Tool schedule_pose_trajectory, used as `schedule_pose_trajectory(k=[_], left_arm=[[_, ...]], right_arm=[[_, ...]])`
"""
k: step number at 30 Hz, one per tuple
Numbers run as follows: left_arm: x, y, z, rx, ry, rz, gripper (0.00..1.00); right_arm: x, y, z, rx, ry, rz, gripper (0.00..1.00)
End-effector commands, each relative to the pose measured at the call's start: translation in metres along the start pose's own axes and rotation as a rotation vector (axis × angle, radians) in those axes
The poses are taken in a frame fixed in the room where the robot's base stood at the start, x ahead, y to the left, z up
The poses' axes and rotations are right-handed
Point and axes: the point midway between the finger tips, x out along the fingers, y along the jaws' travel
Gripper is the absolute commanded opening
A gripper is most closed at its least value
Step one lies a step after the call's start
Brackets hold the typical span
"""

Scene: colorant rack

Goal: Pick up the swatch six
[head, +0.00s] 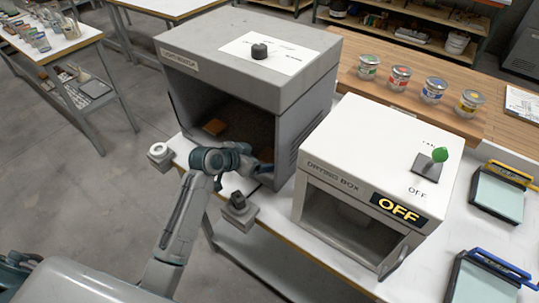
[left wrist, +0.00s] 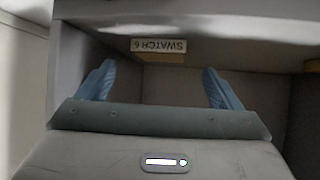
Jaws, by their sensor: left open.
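Swatch six shows in the left wrist view as a small tan block with a white "SWATCH 6" label (left wrist: 158,46), which appears upside down. It lies ahead of my left gripper (left wrist: 160,85), roughly centred between the two blue fingers. The fingers are spread wide with nothing between them. In the head view, my left gripper (head: 264,168) reaches into the open front of the grey light booth (head: 220,50), near its right wall. I cannot make out swatch six in the head view; the arm or booth may hide it. My right gripper is not in view.
An orange-brown tile (head: 215,127) lies inside the booth at left. The white drying box (head: 375,150), marked OFF, stands to the right. Several paint jars (head: 400,78) stand behind it. A small grey block with a dark knob (head: 239,208) sits at the table's front edge.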

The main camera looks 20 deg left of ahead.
Motion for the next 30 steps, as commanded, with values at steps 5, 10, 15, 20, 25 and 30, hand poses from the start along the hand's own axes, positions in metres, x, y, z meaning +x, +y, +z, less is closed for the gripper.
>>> schedule_pose_trajectory(k=[5,10,15,20,25,30], left_arm=[[0.021,-0.001,-0.003,-0.003,-0.001,0.002,0.87],[0.039,-0.001,-0.001,-0.001,0.0,0.0,0.87],[0.043,-0.002,0.0,0.001,0.0,-0.001,0.87],[0.043,-0.002,0.001,0.001,0.0,-0.001,0.79],[0.043,-0.002,0.001,0.001,0.0,0.0,0.46],[0.043,-0.002,0.001,0.0,0.0,0.0,0.37]], right_arm=[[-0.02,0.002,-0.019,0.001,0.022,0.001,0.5],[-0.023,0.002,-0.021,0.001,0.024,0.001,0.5],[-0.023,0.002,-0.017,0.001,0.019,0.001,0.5],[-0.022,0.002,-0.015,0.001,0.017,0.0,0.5],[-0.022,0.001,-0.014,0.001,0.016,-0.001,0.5],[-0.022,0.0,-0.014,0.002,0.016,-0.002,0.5]])
